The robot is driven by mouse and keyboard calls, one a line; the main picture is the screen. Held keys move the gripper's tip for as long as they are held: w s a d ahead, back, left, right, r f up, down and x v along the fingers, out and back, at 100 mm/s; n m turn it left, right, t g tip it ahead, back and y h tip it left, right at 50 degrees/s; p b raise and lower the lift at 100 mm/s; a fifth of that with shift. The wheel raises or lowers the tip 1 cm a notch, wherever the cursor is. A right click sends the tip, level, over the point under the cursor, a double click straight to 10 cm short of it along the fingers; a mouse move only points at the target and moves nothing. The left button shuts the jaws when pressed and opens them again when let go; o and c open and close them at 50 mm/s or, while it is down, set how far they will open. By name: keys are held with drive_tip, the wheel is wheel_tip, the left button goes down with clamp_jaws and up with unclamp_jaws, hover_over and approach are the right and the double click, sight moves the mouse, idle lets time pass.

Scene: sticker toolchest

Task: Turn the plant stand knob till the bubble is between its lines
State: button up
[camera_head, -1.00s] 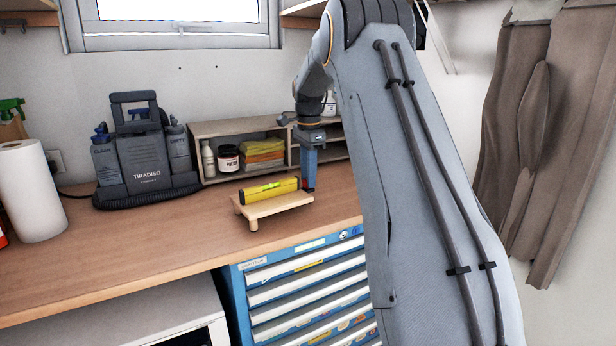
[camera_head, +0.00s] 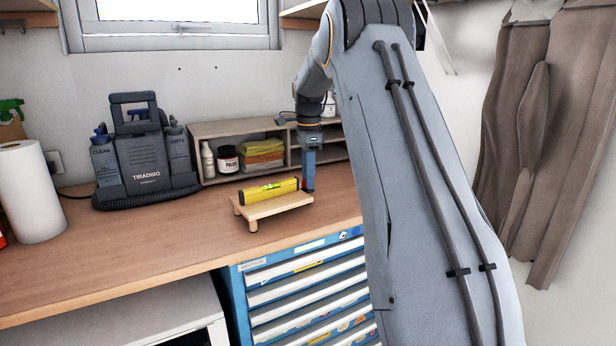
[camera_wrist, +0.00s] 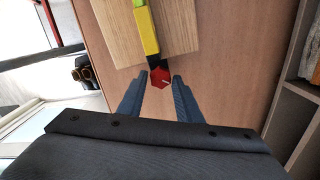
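The plant stand (camera_head: 280,207) is a small light-wood platform on short legs on the workbench. A yellow spirit level (camera_head: 257,195) lies on it, with a greenish vial (camera_head: 273,187) in its middle; the bubble's place between the lines is too small to tell. In the wrist view the red knob (camera_wrist: 160,77) sits at the end of the stand (camera_wrist: 180,25), close to the level's dark end (camera_wrist: 154,62). My gripper (camera_wrist: 159,77) is open, with one finger on each side of the knob and visible gaps. In the head view my gripper (camera_head: 309,185) points down at the stand's right end, mostly hiding the knob.
A wooden shelf (camera_head: 197,130) with bottles and folded cloths stands behind the stand. A grey cleaning machine (camera_head: 145,165) and a paper roll (camera_head: 30,190) stand to the left. The bench (camera_head: 160,235) is clear left of the stand. A blue drawer chest (camera_head: 238,300) is below.

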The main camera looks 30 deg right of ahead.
drive_tip(key=shift+o, duration=1.2)
drive_tip(key=shift+r+b, duration=1.25)
drive_tip(key=shift+r, duration=2.65)
